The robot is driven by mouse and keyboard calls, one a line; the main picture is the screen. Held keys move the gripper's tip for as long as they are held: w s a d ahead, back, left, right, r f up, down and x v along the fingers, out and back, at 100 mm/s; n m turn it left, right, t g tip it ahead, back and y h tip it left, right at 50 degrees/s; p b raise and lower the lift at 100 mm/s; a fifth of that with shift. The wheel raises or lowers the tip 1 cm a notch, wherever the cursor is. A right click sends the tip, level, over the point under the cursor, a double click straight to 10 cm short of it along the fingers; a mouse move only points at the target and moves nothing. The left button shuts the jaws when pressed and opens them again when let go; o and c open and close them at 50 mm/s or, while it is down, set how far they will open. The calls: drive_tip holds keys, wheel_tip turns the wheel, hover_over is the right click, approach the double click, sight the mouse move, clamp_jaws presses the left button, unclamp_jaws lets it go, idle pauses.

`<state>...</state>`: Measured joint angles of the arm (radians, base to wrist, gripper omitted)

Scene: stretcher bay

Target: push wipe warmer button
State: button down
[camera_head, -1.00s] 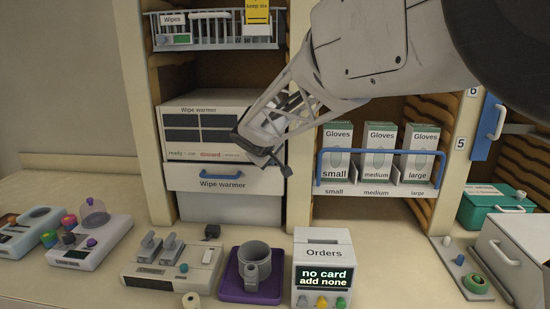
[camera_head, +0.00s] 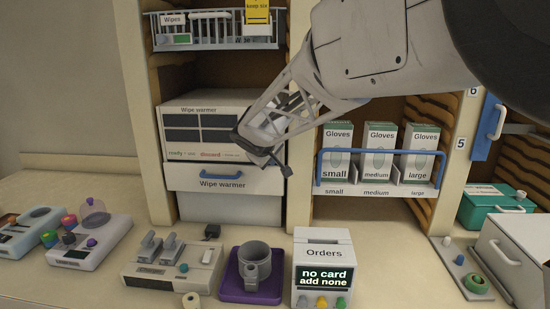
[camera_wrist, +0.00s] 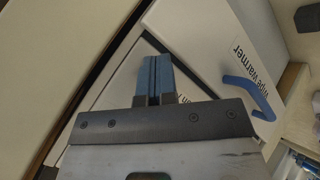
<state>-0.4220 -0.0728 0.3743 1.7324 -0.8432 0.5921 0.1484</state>
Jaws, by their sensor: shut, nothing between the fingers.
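The wipe warmer (camera_head: 177,111) is a white box in the shelf bay, left of centre in the head view. Its front has several dark panels (camera_head: 182,135) and a small line of green and red print. Below is a drawer labelled "Wipe warmer" with a blue handle (camera_head: 221,174); this handle also shows in the wrist view (camera_wrist: 250,92). My gripper (camera_wrist: 157,64) is shut and empty, its blue fingers together in front of the warmer's white front. In the head view my gripper covers the warmer's right end. I cannot make out a button; contact cannot be told.
A wire basket (camera_head: 215,44) of wipes hangs above the warmer. Glove boxes (camera_head: 381,150) stand behind a blue rail to the right. The counter holds a purple base (camera_head: 250,290) with a grey cup, an Orders box (camera_head: 323,252) and several devices.

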drive_tip(key=shift+w, duration=0.5)
idle(0.7)
drive_tip(key=shift+s, duration=3.45)
drive_tip(key=shift+d, duration=0.1)
